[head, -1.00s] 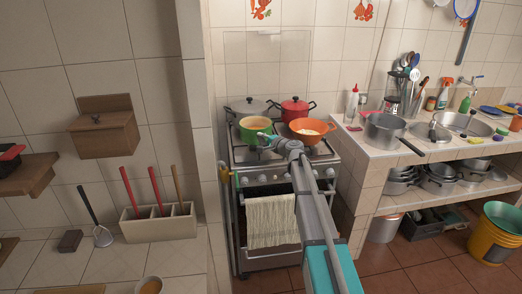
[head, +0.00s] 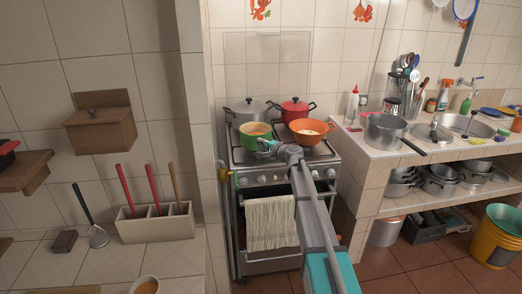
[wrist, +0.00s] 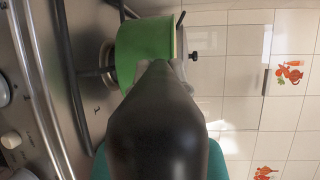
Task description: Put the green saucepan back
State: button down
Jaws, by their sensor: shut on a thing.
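The green saucepan (head: 254,131) is at the front left of the stove top (head: 283,157), with a yellowish inside. In the wrist view the green saucepan (wrist: 140,52) appears sideways at the top, close to the stove surface. My gripper (head: 272,146) is at the saucepan's right front side, where its handle would be. The handle is hidden by the gripper, which is shut on it. Whether the pan's base touches the burner grate is hard to tell.
A grey lidded pot (head: 248,109) stands behind the saucepan, a red lidded pot (head: 294,110) at the back right, and an orange pan (head: 308,130) at the front right. A grey saucepan (head: 386,133) stands on the tiled counter to the right.

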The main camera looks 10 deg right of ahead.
jog(key=shift+f, duration=0.3)
jog(key=c, duration=0.6)
grip_release()
jog(key=p+v, duration=0.1)
jog(key=v, duration=1.1)
jog(key=shift+s, duration=0.1)
jog(key=shift+a+f, duration=0.1)
jog(key=shift+a, duration=0.05)
dwell(0.3)
